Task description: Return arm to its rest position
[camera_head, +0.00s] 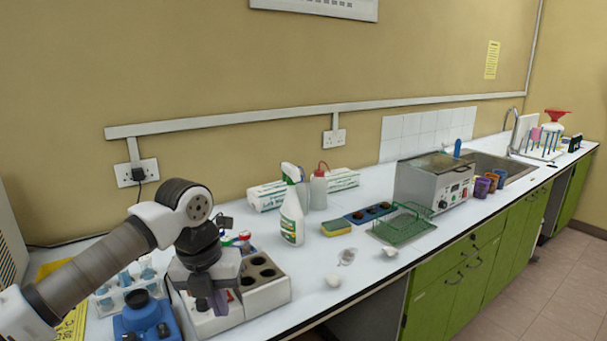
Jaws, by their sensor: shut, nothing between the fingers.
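My arm reaches in from the lower left of the head view. My gripper (221,303) points down in front of a white block heater (265,294) with round dark wells. The gripper is shut with nothing visible in it. It overlaps the front left part of the heater in the picture; I cannot tell whether it touches. My wrist hides part of the heater and the bench behind it.
A blue device (148,318) and a rack of blue-capped vials (108,299) stand close left of the gripper. A spray bottle (291,215), sponge (335,228), green wire rack (404,227) and water bath (434,182) stand to the right. Small white dishes (333,280) lie near the bench's front edge.

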